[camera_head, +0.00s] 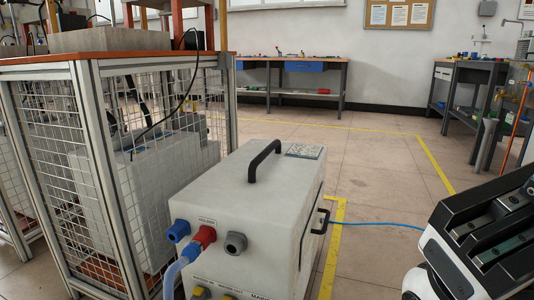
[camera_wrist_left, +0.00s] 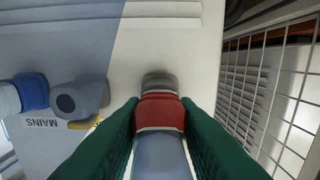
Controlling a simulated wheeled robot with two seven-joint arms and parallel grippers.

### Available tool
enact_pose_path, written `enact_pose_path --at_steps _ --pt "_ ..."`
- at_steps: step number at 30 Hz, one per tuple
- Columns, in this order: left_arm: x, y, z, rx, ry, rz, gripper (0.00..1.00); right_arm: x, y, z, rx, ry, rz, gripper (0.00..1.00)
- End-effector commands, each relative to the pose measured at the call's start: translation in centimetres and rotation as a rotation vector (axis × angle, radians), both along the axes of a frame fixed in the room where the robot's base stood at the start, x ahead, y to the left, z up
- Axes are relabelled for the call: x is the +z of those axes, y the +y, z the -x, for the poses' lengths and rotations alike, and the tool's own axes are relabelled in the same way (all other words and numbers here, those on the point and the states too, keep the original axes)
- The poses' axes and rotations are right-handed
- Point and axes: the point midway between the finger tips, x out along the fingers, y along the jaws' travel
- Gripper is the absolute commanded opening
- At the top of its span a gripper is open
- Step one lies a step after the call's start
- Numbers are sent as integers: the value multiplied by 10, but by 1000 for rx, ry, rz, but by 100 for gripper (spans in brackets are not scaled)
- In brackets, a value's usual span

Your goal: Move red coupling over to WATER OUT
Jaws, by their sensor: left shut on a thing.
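In the left wrist view, my left gripper (camera_wrist_left: 160,118) is shut with its green fingers on both sides of a red coupling (camera_wrist_left: 160,112). A blue-grey hose runs from the coupling toward the camera. The coupling lines up with a dark grey port (camera_wrist_left: 160,80) on the white panel; whether it is seated cannot be told. Beside it is an empty-looking grey port (camera_wrist_left: 80,98). In the head view, a red coupling (camera_head: 203,236) with a light blue hose sits on the upper panel row; my left gripper is not visible there. My right gripper (camera_head: 485,235) is at bottom right, its jaw opening unclear.
The white heater box (camera_head: 255,195) has a black handle (camera_head: 264,158), a blue connector (camera_head: 178,230) and a grey port (camera_head: 236,243). A blue plug (camera_wrist_left: 30,92) is near the MAINS label. A wire mesh cage (camera_head: 110,160) stands close at left. Open floor lies behind.

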Motion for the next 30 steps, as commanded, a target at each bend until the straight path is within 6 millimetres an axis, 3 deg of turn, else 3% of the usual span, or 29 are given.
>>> enact_pose_path --at_steps 30 --pt "0 12 34 0 0 1 0 5 0 0 0 -1 -1 0"
